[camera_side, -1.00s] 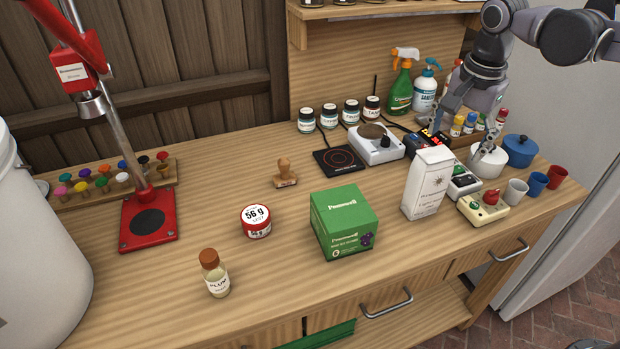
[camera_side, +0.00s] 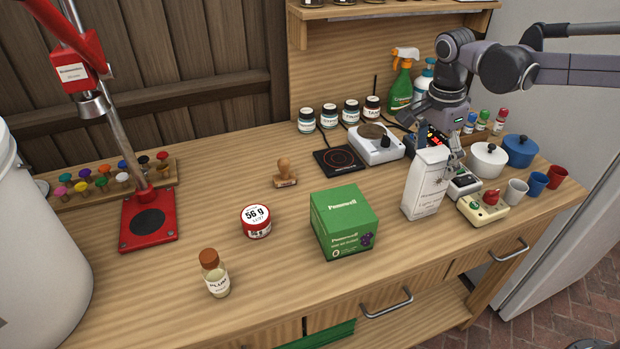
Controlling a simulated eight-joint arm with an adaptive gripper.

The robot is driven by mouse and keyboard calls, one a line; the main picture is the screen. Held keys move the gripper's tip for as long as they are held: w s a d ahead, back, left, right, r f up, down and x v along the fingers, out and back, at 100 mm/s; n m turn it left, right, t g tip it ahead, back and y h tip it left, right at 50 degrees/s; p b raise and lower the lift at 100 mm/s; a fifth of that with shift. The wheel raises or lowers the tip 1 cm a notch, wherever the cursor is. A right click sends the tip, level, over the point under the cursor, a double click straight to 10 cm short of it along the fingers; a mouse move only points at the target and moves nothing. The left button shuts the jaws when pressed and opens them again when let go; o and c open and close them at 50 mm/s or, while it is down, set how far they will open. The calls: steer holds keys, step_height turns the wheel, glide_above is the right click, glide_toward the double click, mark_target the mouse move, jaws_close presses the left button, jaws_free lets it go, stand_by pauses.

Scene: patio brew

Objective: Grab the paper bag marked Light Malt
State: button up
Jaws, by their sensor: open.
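A white paper bag (camera_side: 424,186) stands upright at the right of the wooden bench, with its front print too small to read. It is the only paper bag in view. My gripper (camera_side: 438,150) points down at the bag's top, with one finger behind the bag's upper part and the other at its right side. The gripper is open. The bag hides part of the fingers, and I cannot tell whether they touch it.
A green box (camera_side: 343,222) stands left of the bag. A cream device with red and green knobs (camera_side: 483,207) sits close to its right. White (camera_side: 488,160) and blue (camera_side: 520,150) pots and several cups are further right. A hot plate (camera_side: 340,160) lies behind.

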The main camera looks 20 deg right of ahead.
mark_target(427, 184)
steer(key=shift+s+d+f, duration=0.1)
steer(key=shift+f, duration=1.1)
steer(key=shift+s+f, duration=0.1)
steer(key=shift+f, duration=1.05)
jaws_close()
steer(key=shift+r, duration=0.1)
